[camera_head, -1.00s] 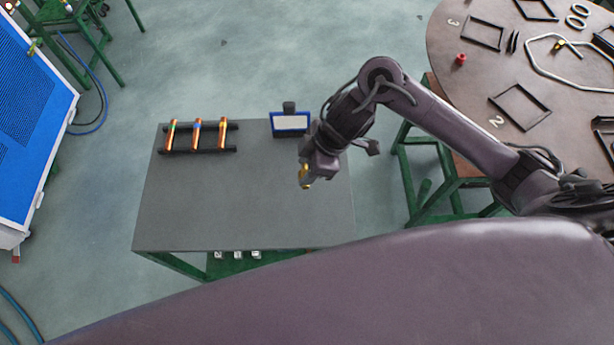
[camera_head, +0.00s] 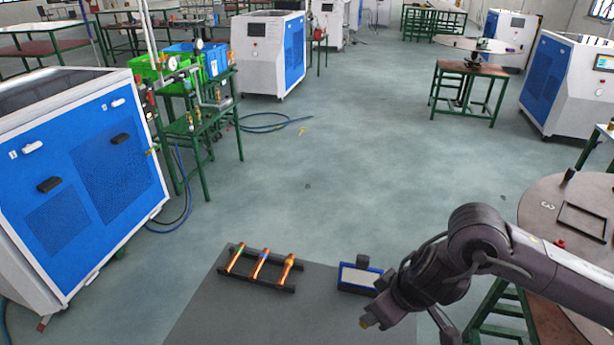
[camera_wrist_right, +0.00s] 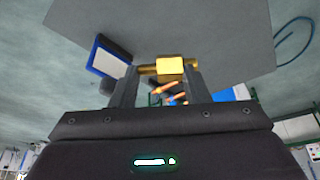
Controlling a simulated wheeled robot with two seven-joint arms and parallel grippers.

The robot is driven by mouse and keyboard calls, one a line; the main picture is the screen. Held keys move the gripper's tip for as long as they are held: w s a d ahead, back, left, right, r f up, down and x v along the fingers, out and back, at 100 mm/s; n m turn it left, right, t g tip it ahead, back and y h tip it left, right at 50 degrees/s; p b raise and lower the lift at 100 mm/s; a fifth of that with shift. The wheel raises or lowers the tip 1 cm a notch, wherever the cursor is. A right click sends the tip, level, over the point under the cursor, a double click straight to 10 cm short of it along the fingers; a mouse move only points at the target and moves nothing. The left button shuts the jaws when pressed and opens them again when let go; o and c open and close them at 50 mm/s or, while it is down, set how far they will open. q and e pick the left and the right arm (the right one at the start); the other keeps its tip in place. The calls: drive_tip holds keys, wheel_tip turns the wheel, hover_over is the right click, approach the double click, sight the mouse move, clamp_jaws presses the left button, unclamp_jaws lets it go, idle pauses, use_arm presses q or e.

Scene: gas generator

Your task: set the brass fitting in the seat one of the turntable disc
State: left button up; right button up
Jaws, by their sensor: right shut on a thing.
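The brass fitting (camera_wrist_right: 171,68) is held between the two fingers of my right gripper (camera_wrist_right: 165,75) in the right wrist view. In the head view the right gripper (camera_head: 374,316) is over the right part of the grey table, and a small yellow bit of the fitting (camera_head: 367,322) shows at its tip. The turntable disc (camera_head: 537,198) is the brown round top at the right edge, well apart from the gripper. A mark "3" and a black frame show on it; seat one is not visible. My left gripper is out of view.
The grey table (camera_head: 225,315) carries a dark rack (camera_head: 262,284) with three copper-coloured rods and a blue-rimmed box (camera_head: 358,278). A blue and white cabinet (camera_head: 90,165) stands left. Open floor (camera_head: 340,190) lies beyond the table.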

drive_tip(key=w+d+f+m+t+h+b, duration=0.1)
drive_tip(key=w+d+m+h+b, duration=0.1)
drive_tip(key=d+m+b, duration=0.3)
drive_tip(key=shift+w+d+m+h, duration=0.25)
drive_tip(key=shift+w+m+h, duration=0.15)
drive_tip(key=shift+m, duration=1)
